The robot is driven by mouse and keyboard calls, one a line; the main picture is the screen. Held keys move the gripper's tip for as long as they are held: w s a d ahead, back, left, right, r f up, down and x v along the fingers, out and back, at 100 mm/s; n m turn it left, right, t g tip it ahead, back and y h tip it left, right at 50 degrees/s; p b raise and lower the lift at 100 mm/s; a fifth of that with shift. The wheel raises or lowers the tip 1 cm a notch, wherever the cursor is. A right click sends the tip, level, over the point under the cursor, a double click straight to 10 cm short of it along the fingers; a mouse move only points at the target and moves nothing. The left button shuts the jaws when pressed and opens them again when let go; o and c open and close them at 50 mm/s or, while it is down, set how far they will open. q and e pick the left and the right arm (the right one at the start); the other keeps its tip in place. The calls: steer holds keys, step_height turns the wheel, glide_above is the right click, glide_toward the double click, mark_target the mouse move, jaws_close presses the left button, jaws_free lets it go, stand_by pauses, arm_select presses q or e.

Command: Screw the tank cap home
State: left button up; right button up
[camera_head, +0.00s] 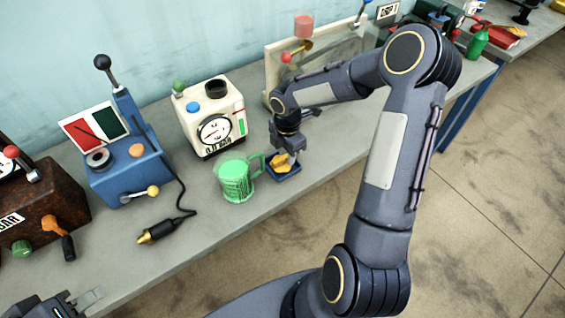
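A cream tank-like box (210,120) with a round gauge stands mid-bench. I cannot tell which part is the tank cap. My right gripper (287,160) points down at a yellow piece (281,165) in a small blue tray (287,175), right of the box. Whether its fingers hold the yellow piece is hidden. My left gripper (88,300) is at the bottom left, partly cut off, away from the box.
A green mug (235,182) stands close to the tray, near the bench's front edge. A blue lever machine (128,165) and a brown rusty box (50,210) are left. A black-and-brass plug (157,233) lies on the bench. My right arm hides part of a clear-panelled stand (270,62).

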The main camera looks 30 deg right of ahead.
mark_target(286, 156)
jaws_close()
steer(key=shift+r, duration=0.15)
steer(key=shift+r+p, duration=0.8)
steer(key=shift+r, duration=0.05)
step_height(286, 156, up, 4)
steer(key=p, duration=0.3)
